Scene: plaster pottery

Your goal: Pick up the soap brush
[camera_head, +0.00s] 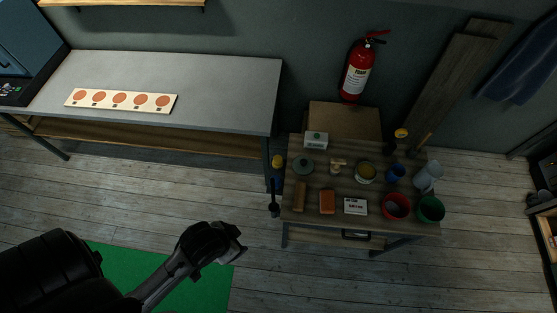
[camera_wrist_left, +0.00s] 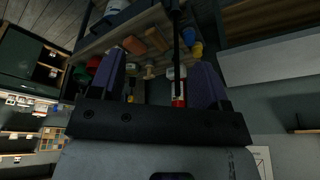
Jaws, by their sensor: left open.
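I cannot tell for sure which item is the soap brush. A small pale wooden piece with a knob (camera_head: 336,166) stands mid-table. A thin wooden-handled tool (camera_head: 424,142) and a yellow-headed tool (camera_head: 401,134) stand at the table's back right. My left gripper (camera_head: 236,247) hangs over the floor, left of and in front of the wooden worktable (camera_head: 315,178). It is apart from everything on the table. In the left wrist view its two fingers (camera_wrist_left: 156,78) are spread with nothing held between them. My right gripper is in neither view.
The table holds a tan block (camera_head: 299,197), orange block (camera_head: 327,202), white card (camera_head: 355,206), red bucket (camera_head: 396,206), green bucket (camera_head: 431,209) and blue cup (camera_head: 395,173). A dark long tool (camera_head: 274,205) stands at its left side. A grey bench (camera_head: 205,85) is behind left; floor in front is clear.

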